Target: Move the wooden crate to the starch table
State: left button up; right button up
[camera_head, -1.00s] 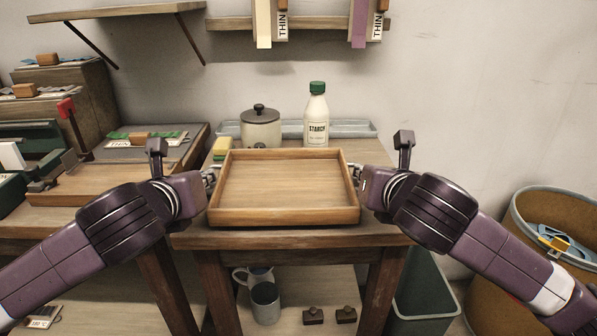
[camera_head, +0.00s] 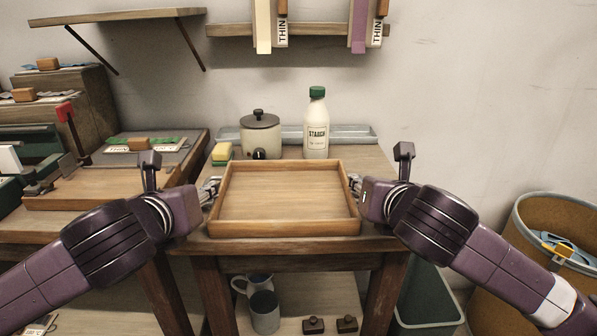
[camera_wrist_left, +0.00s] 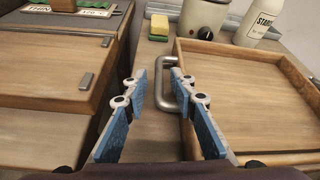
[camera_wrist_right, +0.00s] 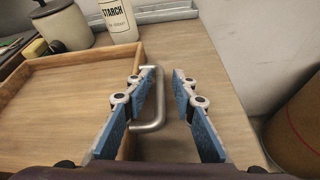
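The wooden crate (camera_head: 290,227), a shallow open tray, rests on the starch table (camera_head: 385,235) near its front edge. It is empty. The white starch bottle (camera_head: 316,125) with a green cap stands behind it. My left gripper (camera_head: 209,190) is at the crate's left side. In the left wrist view its fingers are apart, with the crate's metal handle (camera_wrist_left: 162,85) between them. My right gripper (camera_head: 357,186) is at the right side. In the right wrist view its fingers are also apart, with the other metal handle (camera_wrist_right: 158,105) between them.
A lidded pot (camera_head: 260,135), a yellow-green sponge (camera_head: 222,153) and a grey tray (camera_head: 350,133) are behind the crate. A workbench (camera_head: 60,220) stands at left. A green bin (camera_head: 425,295) and a round barrel (camera_head: 520,225) stand at right.

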pick_arm(q)
jog(key=v, duration=0.5)
jog(key=shift+s+a+r, duration=0.1)
jog(key=shift+s+r, duration=0.05)
jog(key=shift+s, duration=0.25)
pick_arm(e)
jog(key=shift+s, duration=0.2)
pick_arm(q)
jog(key=shift+a, duration=0.1)
pick_arm(e)
jog(key=v, duration=0.7)
jog(key=shift+r, duration=0.1)
pick_arm(q)
jog(key=shift+s, duration=0.1)
pick_arm(e)
jog(key=shift+s, duration=0.15)
